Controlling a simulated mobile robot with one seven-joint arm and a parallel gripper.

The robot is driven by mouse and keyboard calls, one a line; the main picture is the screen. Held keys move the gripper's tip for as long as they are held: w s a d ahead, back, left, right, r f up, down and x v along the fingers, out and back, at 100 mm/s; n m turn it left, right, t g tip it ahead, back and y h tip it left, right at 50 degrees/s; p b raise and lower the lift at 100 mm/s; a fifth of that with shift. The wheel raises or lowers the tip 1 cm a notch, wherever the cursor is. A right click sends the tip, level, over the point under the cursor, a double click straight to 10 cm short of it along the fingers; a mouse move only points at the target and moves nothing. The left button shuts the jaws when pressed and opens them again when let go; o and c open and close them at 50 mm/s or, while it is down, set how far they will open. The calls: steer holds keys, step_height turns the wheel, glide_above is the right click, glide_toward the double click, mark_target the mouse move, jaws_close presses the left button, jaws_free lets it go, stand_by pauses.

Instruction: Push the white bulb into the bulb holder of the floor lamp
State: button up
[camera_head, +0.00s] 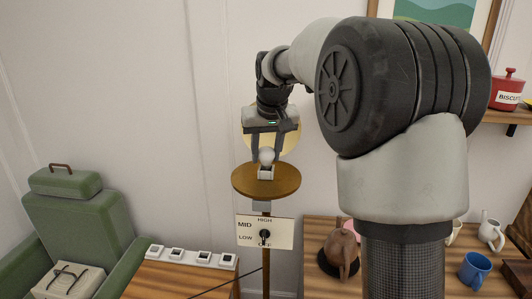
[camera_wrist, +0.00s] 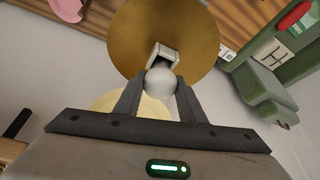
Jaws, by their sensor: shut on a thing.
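The white bulb (camera_head: 267,155) is between the fingers of my gripper (camera_head: 268,158), which is shut on it. The floor lamp has a round brown disc (camera_head: 250,187) with a small white bulb holder (camera_head: 265,173) standing on it. In the head view the bulb is directly above the holder. In the wrist view the bulb (camera_wrist: 160,82) covers part of the square holder (camera_wrist: 162,55), and the holder's dark opening shows beside it. I cannot tell whether the bulb touches the holder. A pale yellow round shade (camera_head: 286,142) is behind my gripper.
A switch panel (camera_head: 265,232) marked HIGH, MID, LOW and OFF is on the lamp's pole. A green armchair (camera_head: 85,225) stands at left. A wooden table (camera_head: 180,280) holds several small white blocks. A second table at right holds a brown teapot (camera_head: 342,250) and a blue mug (camera_head: 474,270).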

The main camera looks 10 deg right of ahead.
steer(key=shift+f, duration=0.5)
steer(key=o, duration=1.1)
steer(key=shift+r, duration=0.1)
steer(key=p+v, duration=0.2)
steer(key=v, duration=1.5)
steer(key=s+p, duration=0.4)
steer(key=s, duration=1.2)
steer(key=s+f+t+p, duration=0.1)
steer(key=s+f+p, duration=0.1)
steer(key=s+f, duration=0.6)
steer(key=s, duration=0.3)
steer(key=shift+s+f, duration=0.3)
steer(key=shift+s, duration=0.1)
